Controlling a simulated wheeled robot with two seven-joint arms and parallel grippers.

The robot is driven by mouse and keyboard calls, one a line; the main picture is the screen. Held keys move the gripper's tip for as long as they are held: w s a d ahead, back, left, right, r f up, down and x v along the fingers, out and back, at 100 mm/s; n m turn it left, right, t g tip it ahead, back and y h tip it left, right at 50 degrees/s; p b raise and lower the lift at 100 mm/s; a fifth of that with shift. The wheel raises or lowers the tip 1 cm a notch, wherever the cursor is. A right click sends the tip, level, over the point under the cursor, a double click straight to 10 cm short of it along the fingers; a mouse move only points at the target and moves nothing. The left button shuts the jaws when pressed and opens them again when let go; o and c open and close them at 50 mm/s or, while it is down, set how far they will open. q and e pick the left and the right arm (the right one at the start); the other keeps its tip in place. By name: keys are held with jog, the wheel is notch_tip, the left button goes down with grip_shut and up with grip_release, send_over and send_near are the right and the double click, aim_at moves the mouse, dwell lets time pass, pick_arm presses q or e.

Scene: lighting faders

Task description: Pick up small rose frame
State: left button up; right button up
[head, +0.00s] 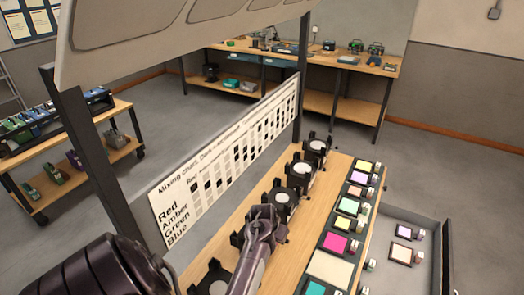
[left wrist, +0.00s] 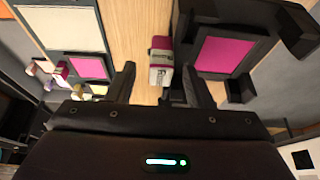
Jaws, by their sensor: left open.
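My left gripper (left wrist: 163,88) is open, its two fingers apart over the wooden bench. In the left wrist view a small magenta-and-white tab (left wrist: 160,58) stands between and just beyond the fingertips; I see no contact. To its right a magenta sheet (left wrist: 224,52) lies in a dark holder with raised corners, and I cannot tell its size class. Another magenta frame (left wrist: 88,68) is at the left. In the head view my left arm covers one holder; a magenta frame (head: 334,244) shows in the row to its right. My right gripper is out of view.
Several black holders with pale discs (head: 283,196) line the bench (head: 308,215), beside a row of coloured frames. An open drawer (head: 432,215) at the right holds small frames. A mixing chart (head: 225,150) stands along the left edge, below a tilted overhead panel.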

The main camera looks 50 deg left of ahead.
pick_arm(q)
jog(key=shift+w+f, duration=0.2)
jog(key=shift+f, duration=0.35)
jog(key=shift+c, duration=1.6)
grip_shut()
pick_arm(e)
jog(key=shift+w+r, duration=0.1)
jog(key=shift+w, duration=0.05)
pick_arm(q)
notch_tip(320, 180, up, 10)
jog(key=shift+a+r+b, duration=0.1)
jog(key=shift+b, duration=0.75)
jog(key=shift+r+p, duration=0.3)
jog(key=shift+p, duration=0.05)
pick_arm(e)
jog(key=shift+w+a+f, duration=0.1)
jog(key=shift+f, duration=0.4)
